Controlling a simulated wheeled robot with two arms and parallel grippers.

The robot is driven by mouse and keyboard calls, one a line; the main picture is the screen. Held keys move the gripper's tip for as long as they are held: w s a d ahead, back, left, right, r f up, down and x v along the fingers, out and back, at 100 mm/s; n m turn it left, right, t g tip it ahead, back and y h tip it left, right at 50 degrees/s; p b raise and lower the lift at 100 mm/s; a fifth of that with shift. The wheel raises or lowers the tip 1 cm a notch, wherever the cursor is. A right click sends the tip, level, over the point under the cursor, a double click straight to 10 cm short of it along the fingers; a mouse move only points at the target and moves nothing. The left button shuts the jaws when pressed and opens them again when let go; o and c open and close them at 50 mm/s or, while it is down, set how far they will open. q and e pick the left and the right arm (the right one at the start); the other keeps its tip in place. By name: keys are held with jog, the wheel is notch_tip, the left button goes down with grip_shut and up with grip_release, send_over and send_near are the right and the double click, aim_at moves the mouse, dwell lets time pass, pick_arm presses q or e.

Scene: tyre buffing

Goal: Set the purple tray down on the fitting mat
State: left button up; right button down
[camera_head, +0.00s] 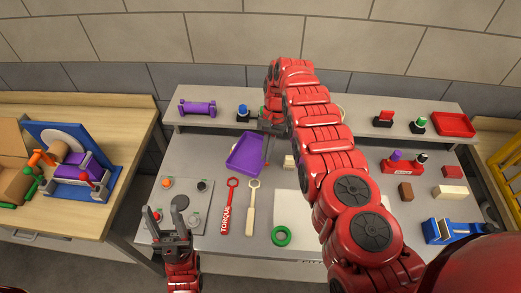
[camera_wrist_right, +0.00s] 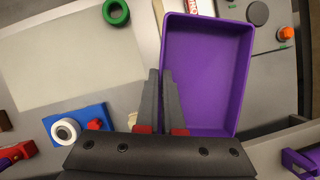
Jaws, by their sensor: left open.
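The purple tray (camera_head: 245,154) is left of centre over the workbench in the head view, and looks tilted or turned there. It also fills the upper right of the right wrist view (camera_wrist_right: 205,70). My right gripper (camera_wrist_right: 160,85) has its fingers close together on either side of the tray's side wall, gripping it. In the head view my right gripper (camera_head: 268,128) is at the tray's far right corner. The pale fitting mat (camera_head: 290,208) lies right of and nearer than the tray, partly hidden by my right arm. My left gripper (camera_head: 168,226) is open and empty over the grey panel.
A red torque wrench (camera_head: 229,207), a beige wrench (camera_head: 252,208) and a green ring (camera_head: 281,236) lie by the mat's left side. A blue vise-like fixture (camera_head: 452,231) stands at the right. A shelf (camera_head: 350,115) with several items runs along the back.

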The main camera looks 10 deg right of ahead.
jog(key=shift+s+d+r+n+h, duration=0.15)
jog(key=shift+d+n, duration=0.25)
jog(key=shift+d, duration=0.3)
jog(key=shift+s+d+r+n+h, duration=0.15)
jog(key=shift+d+n, duration=0.25)
jog(key=shift+d, duration=0.25)
